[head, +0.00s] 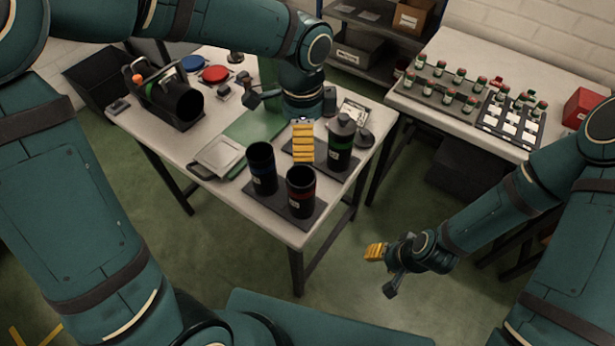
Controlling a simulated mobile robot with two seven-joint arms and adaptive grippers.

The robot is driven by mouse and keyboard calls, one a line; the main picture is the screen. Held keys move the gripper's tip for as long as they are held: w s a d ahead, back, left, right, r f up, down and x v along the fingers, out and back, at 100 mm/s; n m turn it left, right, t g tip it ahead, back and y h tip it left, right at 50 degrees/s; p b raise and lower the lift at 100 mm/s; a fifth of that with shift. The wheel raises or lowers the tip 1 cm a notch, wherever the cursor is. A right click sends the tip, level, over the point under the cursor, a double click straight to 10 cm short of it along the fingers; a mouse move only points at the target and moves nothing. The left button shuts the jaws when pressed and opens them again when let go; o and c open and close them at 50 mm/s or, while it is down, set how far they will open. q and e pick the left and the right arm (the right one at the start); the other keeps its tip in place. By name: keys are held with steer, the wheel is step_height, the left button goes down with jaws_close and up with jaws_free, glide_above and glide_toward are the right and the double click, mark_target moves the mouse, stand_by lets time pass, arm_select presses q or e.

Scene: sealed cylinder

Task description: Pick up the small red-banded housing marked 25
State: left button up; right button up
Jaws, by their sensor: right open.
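A black open-topped housing with a red band (301,184) stands upright on a dark plate at the front corner of the left table. Its white label is too small to read. A blue-banded black housing (261,165) stands just left of it, and a green-banded one with a grey top (341,143) stands behind right. My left gripper (278,131) is above the table behind the housings, its fingers apart and nothing visible between them. My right gripper (382,271) is open and empty, over the floor to the right of the table and apart from the housings.
A large black cylinder (182,101) lies in a cradle at the table's left, near blue (193,62) and red discs (215,74). A grey square tray (217,157) lies left of the housings. The right table (470,130) holds several small bottles. Floor between tables is clear.

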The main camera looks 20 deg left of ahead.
arm_select(q)
steer(key=b, duration=0.2)
glide_toward(301, 178)
steer(key=s+d, duration=0.1)
steer(key=s, duration=0.1)
steer(key=f, duration=0.2)
steer(key=f+b, duration=0.1)
steer(key=f, duration=0.3)
steer(key=shift+s+a, duration=0.1)
steer(key=shift+s, duration=0.3)
arm_select(e)
steer(key=f, duration=0.1)
steer(key=s+f, duration=0.1)
steer(key=f, duration=0.1)
steer(key=shift+s+a+f, duration=0.1)
arm_select(q)
steer(key=c, duration=1.3)
